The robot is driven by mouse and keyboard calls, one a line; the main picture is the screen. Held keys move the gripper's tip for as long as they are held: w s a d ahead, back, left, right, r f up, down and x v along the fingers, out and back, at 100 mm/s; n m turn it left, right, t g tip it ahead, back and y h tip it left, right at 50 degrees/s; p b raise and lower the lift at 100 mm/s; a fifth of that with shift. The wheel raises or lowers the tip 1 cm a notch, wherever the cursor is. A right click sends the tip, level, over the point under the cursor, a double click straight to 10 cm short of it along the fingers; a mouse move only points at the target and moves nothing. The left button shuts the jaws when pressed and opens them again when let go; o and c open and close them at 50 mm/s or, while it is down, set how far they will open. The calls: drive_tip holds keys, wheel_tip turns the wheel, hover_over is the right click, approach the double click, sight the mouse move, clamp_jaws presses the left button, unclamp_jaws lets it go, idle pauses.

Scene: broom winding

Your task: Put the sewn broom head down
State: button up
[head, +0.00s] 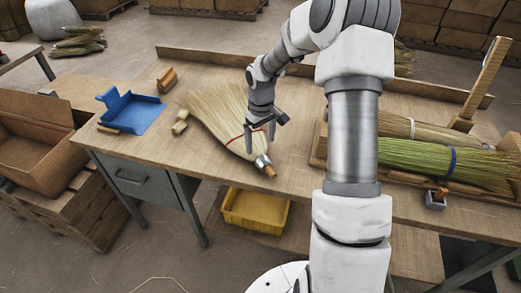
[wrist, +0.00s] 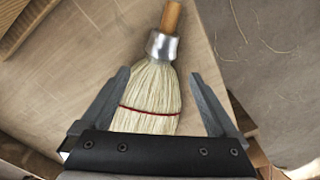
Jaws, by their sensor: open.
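The sewn broom head (head: 224,113) lies on the workbench in the head view. It has pale bristles, a red stitched band, a metal collar and a short wooden handle stub toward the front edge. It also shows in the wrist view (wrist: 150,95), collar and stub pointing up in the picture. My gripper (head: 262,145) is over the broom head near its red band. In the wrist view its two fingers (wrist: 165,78) are spread apart, one on each side of the bristles, with gaps between. The far bristle ends are hidden in the wrist view.
A blue dustpan (head: 133,112) and small wooden blocks (head: 180,122) lie left of the broom head. A wooden tray at right holds green bristle bundles (head: 440,163). A yellow bin (head: 256,209) sits below the bench. Bare bench (head: 308,150) shows right of the collar.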

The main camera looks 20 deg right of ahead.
drive_tip(key=shift+r, duration=2.7)
drive_tip(key=shift+s, duration=0.1)
drive_tip(key=s+a+r+m+t+h, duration=0.1)
drive_tip(key=s+a+r, duration=0.1)
drive_tip(key=s+r, duration=0.45)
drive_tip(key=s+a+r+t+h, duration=0.15)
drive_tip(key=s+r, duration=0.25)
drive_tip(key=r, duration=0.5)
drive_tip(key=s+a+r+m+t+y, duration=0.1)
drive_tip(key=s+a+r, duration=0.1)
drive_tip(key=s, duration=0.6)
drive_tip(key=s+a+r+m+t+y, duration=0.1)
drive_tip(key=s+a+r+t, duration=0.1)
drive_tip(key=s, duration=0.6)
drive_tip(key=shift+a+r+m, duration=0.3)
drive_tip(key=shift+a, duration=0.05)
drive_tip(key=shift+s+y, duration=0.1)
drive_tip(key=shift+y, duration=0.15)
drive_tip(key=shift+c, duration=0.2)
